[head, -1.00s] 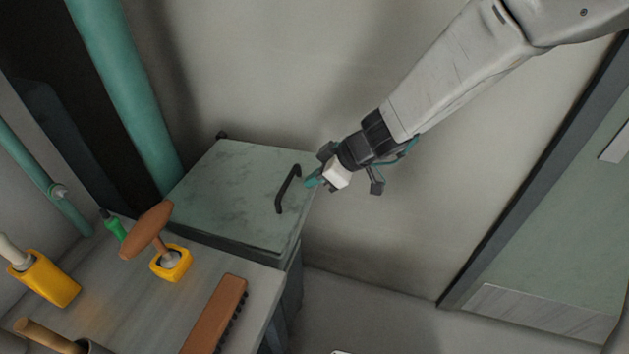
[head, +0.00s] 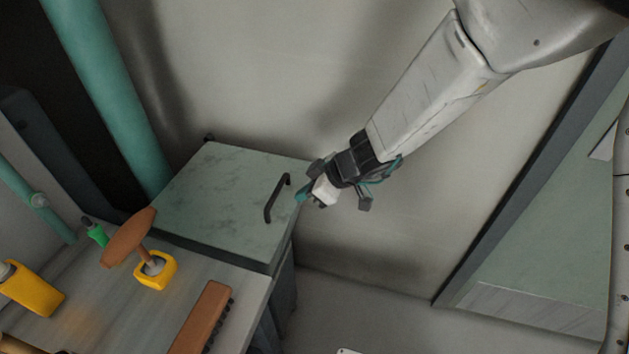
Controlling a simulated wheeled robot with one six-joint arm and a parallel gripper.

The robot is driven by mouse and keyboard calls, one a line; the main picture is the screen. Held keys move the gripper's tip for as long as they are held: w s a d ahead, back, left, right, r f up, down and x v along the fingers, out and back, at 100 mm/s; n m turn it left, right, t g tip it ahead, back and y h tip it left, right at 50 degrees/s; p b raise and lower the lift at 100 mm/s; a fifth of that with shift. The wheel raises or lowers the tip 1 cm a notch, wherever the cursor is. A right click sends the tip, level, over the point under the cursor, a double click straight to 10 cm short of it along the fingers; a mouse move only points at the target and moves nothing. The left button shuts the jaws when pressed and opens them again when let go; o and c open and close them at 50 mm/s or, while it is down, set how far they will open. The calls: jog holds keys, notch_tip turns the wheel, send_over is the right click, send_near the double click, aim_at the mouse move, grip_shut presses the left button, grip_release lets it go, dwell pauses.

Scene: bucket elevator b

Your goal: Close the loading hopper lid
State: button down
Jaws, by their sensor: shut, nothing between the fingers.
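The loading hopper lid (head: 210,200) is a pale green, worn flat panel on a dark grey-green box. It lies down over the box top, and I see no clear gap at its edges. A dark bar handle (head: 277,198) stands on the lid near its right edge. My gripper (head: 304,197) is shut and empty, just right of the handle by the lid's right edge. It appears apart from the handle; whether it touches the lid edge I cannot tell.
A grey bench (head: 110,300) in front of the hopper holds a brush (head: 203,318), a yellow block with a wooden-handled tool (head: 156,270) and a green-handled tool (head: 96,233). A teal pipe (head: 110,95) rises behind left.

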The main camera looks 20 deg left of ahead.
jog(key=shift+s+d+f, duration=0.1)
jog(key=shift+s+f, duration=0.2)
jog(key=shift+f, duration=0.15)
jog(key=shift+r, duration=0.1)
jog(key=a+r+v, duration=0.2)
jog(key=v, duration=1.1)
jog(key=s+d+r+m+h, duration=0.2)
jog(key=s+d+m, duration=0.4)
jog(key=d, duration=0.6)
jog(key=s+d+r+m+t+h, duration=0.1)
jog(key=s+d+r+m+h, duration=0.2)
jog(key=d, duration=0.9)
jog(key=s+d+r+m+h, duration=0.3)
jog(key=s+d+r+m, duration=0.3)
jog(key=s+d+m, duration=0.3)
jog(key=s+d, duration=0.1)
jog(key=d, duration=0.3)
jog(key=shift+r, duration=0.15)
